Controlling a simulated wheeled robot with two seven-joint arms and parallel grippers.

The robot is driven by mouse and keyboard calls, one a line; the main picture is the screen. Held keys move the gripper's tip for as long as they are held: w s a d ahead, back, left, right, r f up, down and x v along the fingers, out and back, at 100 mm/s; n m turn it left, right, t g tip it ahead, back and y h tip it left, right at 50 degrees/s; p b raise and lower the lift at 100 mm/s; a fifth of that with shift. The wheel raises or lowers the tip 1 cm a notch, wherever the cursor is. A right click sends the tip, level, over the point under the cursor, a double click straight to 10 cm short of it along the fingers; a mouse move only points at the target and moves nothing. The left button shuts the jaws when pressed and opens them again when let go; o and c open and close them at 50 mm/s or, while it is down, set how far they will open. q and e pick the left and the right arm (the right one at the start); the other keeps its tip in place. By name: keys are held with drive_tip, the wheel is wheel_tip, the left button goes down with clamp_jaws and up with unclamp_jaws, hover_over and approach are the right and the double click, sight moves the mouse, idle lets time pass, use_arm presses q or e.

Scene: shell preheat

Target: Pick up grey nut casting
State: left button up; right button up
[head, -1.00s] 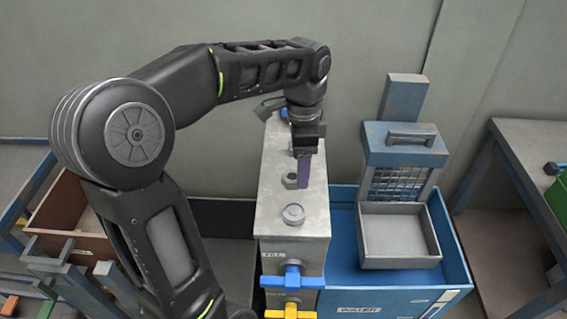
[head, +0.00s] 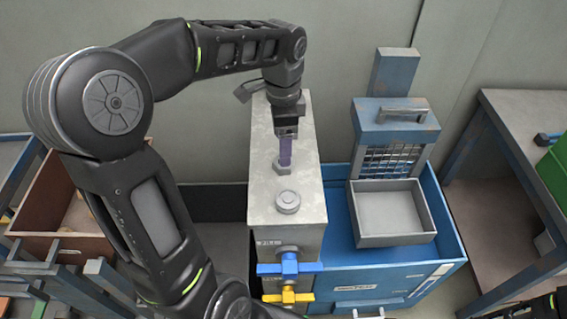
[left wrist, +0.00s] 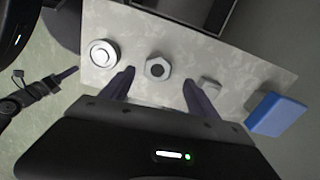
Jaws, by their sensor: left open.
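The grey nut casting (left wrist: 158,68), a hexagonal piece with a dark hole, lies on the pale top of the metal cabinet (head: 264,185). In the head view the nut (head: 282,168) is just below my left gripper (head: 285,160). In the left wrist view it lies slightly beyond and between the two spread purple fingertips of my left gripper (left wrist: 158,82), which is open and empty. I cannot tell the remaining height.
A round stepped casting (head: 288,201) sits nearer the cabinet's front. Another small grey piece (left wrist: 209,84) lies beside the right finger in the wrist view. Blue and yellow handles (head: 289,265) project from the cabinet front. A grey tray (head: 390,213) stands at the right.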

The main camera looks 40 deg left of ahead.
use_arm(q)
drive_tip(key=shift+s+d+f+p, duration=0.1)
drive_tip(key=shift+f+p, duration=0.1)
drive_tip(key=shift+f, duration=1.1)
drive_tip(key=shift+d+f+p, duration=0.1)
drive_tip(key=shift+f+p, duration=0.05)
drive_tip(key=shift+f, duration=1.15)
drive_tip(key=shift+c, duration=0.5)
clamp_jaws()
drive_tip(key=shift+r, duration=0.15)
wheel_tip(320, 180, up, 10)
